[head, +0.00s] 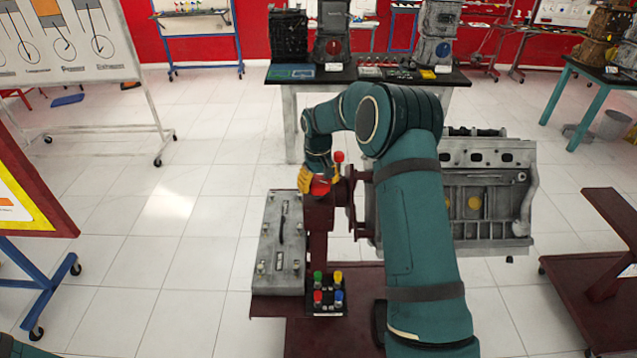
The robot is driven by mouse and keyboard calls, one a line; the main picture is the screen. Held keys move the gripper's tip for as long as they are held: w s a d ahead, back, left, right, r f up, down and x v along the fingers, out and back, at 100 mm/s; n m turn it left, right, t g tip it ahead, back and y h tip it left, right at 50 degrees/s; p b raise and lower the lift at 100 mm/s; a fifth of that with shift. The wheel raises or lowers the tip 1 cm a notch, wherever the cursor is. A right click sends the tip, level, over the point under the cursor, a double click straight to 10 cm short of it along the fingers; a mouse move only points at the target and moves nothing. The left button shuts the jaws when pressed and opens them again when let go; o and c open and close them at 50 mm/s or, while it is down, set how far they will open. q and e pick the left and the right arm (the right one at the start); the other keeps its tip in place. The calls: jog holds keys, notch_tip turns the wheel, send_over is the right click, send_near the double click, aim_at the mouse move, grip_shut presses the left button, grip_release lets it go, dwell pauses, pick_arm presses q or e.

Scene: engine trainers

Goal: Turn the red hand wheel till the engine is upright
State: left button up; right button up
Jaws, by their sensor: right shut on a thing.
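The red hand wheel (321,187) is on the left end of the dark red engine stand (318,235), with a round red knob (338,157) showing above it. My right gripper (309,182), with yellow fingers, is at the wheel and shut on it. My forearm and wrist hide part of the grip. The grey engine (495,190) is mounted on the stand to the right of the wheel. A row of openings runs along its upper edge. My arm covers its left part, so its exact tilt is hard to tell. My left gripper is out of view.
A grey cover (281,245) lies on the stand's left tray, beside a small block with coloured knobs (328,294). Behind is a table (290,95) with engine parts. A whiteboard (75,45) stands at left. A second dark red stand (590,290) is at right.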

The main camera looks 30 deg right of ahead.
aim_at(318, 181)
jog(key=n, duration=0.5)
jog(key=shift+a+n, duration=0.1)
jog(key=shift+n, duration=0.2)
jog(key=n, duration=0.6)
jog(key=shift+a+r+p, duration=0.1)
jog(key=shift+p, duration=0.3)
jog(key=n, duration=0.3)
jog(key=n+p, duration=0.1)
jog(key=n, duration=0.2)
jog(key=shift+s+n, duration=0.2)
jog(key=shift+n, duration=0.1)
jog(key=n+p, duration=0.1)
jog(key=n, duration=0.4)
jog(key=shift+n, duration=0.3)
jog(key=o, duration=1.2)
jog(key=shift+s, duration=0.1)
notch_tip(318, 181, up, 12)
jog(key=shift+f, duration=0.1)
